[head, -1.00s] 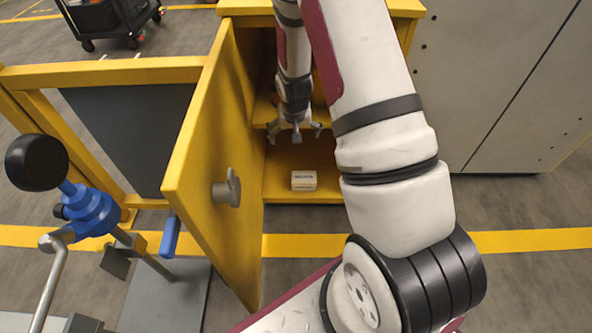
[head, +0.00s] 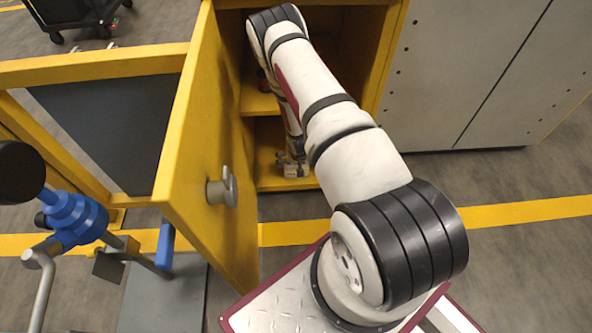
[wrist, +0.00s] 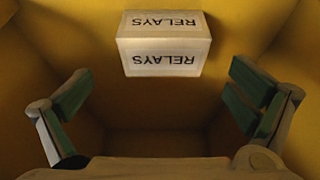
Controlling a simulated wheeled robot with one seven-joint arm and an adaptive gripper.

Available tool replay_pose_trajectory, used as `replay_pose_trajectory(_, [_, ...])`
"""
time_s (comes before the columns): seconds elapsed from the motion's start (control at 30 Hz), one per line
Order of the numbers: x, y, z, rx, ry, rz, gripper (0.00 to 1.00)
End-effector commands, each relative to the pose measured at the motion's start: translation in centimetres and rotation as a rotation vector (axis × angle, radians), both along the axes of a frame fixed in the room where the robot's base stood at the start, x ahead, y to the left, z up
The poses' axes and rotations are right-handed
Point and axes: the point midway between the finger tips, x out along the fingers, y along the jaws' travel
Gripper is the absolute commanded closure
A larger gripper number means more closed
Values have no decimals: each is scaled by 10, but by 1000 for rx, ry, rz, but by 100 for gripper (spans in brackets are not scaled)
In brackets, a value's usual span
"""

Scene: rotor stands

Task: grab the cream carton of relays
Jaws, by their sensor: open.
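The cream carton (wrist: 163,58) is a small box with RELAYS printed on two faces, upside down in the wrist view. It sits inside the yellow cabinet, in the upper middle of that view. My gripper (wrist: 158,88) is open, with one green-padded finger at each side. The carton lies ahead of the fingers, across the gap between them, and I see no finger touching it. In the head view my gripper (head: 291,166) is low in the cabinet's lower compartment. There the gripper and arm cover the carton, and I cannot make it out clearly.
The yellow cabinet door (head: 205,150) stands open left of my arm, with a grey handle (head: 224,188). A shelf (head: 262,103) crosses the cabinet above the gripper. Yellow walls close in around the gripper. A blue and grey stand (head: 80,220) is at left.

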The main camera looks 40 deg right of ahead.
Motion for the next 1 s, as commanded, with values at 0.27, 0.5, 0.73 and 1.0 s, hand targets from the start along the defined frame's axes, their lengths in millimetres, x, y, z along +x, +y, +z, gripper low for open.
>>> replay_pose_trajectory(0.27, [9, -6, -27, 0, 1, 1, 0])
replay_pose_trajectory(0.5, [12, -6, -41, 0, 1, 1, 0])
replay_pose_trajectory(0.73, [20, -9, -70, 0, 0, 0, 0])
replay_pose_trajectory(1.0, [23, -11, -77, 0, 1, 1, 0])
